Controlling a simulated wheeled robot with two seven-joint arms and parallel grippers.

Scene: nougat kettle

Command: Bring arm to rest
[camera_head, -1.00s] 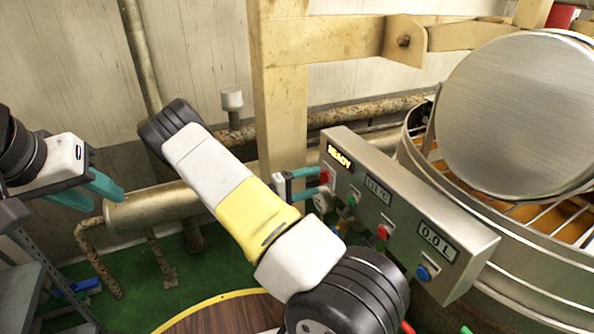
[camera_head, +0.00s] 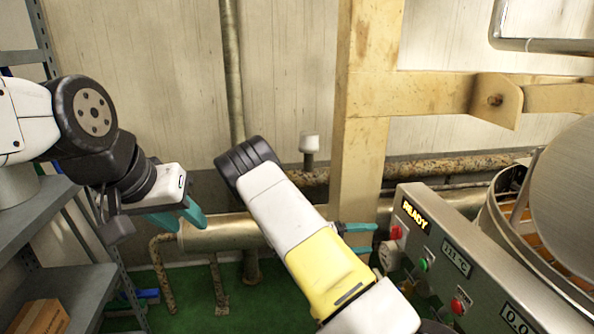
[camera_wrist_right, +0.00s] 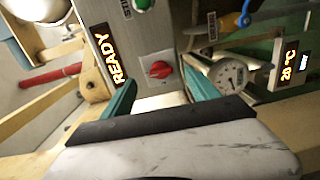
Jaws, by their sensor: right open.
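My right arm reaches across the middle of the head view to the grey control panel (camera_head: 446,262). Its gripper (camera_head: 375,239) has teal fingers spread apart, level with the panel's left end. A red knob (camera_head: 396,232) is close by their tips. In the right wrist view the open fingers (camera_wrist_right: 160,88) stand to either side of the red knob (camera_wrist_right: 156,69), with nothing held. Whether they touch the panel cannot be told. My left gripper (camera_head: 178,217) hangs in the air at the left, its teal fingers apart and empty.
The kettle (camera_head: 505,240) with its raised lid (camera_head: 570,195) stands at the right. A beige post (camera_head: 360,130) rises behind my right gripper. Grey shelves (camera_head: 35,215) with a cardboard box (camera_head: 40,317) are at the left. A pressure gauge (camera_wrist_right: 229,74) shows beside the right fingers.

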